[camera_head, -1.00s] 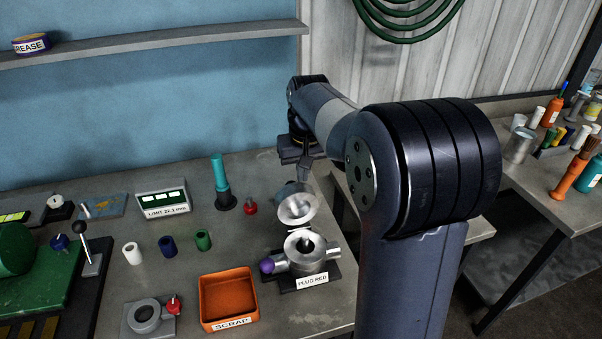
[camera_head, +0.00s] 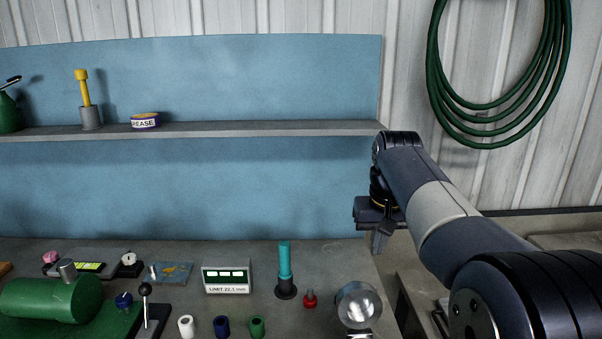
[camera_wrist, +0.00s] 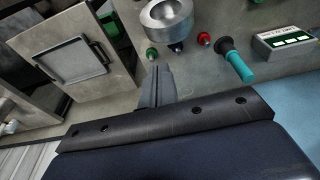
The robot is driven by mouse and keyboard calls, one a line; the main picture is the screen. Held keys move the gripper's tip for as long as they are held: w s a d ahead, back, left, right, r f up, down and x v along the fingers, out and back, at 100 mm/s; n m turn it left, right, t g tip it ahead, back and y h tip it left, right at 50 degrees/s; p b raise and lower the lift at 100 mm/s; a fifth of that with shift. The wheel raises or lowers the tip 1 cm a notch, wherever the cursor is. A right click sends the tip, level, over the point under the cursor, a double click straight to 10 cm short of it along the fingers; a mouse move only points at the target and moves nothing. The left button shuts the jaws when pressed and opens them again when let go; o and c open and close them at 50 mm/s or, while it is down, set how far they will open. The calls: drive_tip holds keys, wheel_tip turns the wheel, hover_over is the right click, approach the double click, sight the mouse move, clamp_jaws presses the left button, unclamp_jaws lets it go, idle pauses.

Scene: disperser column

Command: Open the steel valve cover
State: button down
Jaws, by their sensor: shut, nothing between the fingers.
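The steel valve cover (camera_head: 358,305) stands tilted up at the lower edge of the head view, its round face towards the camera. The valve body below it is mostly cut off by the frame. A round, hollow steel part (camera_wrist: 166,12) shows at the top of the wrist view; I cannot tell whether it is the cover or the body. My gripper (camera_head: 380,243) is shut and empty, pointing down beyond and right of the cover, near the bench's right edge. In the wrist view its fingers (camera_wrist: 155,84) are together, apart from the steel part.
A red knob (camera_head: 310,299) and a teal-handled tool (camera_head: 285,268) stand left of the cover. A display box (camera_head: 227,276) and several small sleeves lie farther left. A shelf (camera_head: 250,129) runs along the back wall. A green hose (camera_head: 440,80) hangs at upper right.

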sight(369, 284)
drive_tip(key=f, duration=0.3)
drive_tip(key=w+f, duration=0.1)
drive_tip(key=f, duration=0.2)
drive_tip(key=w+f, duration=0.1)
drive_tip(key=f, duration=0.3)
drive_tip(key=shift+f, duration=0.15)
drive_tip(key=shift+s, duration=0.1)
drive_tip(key=shift+f, duration=0.1)
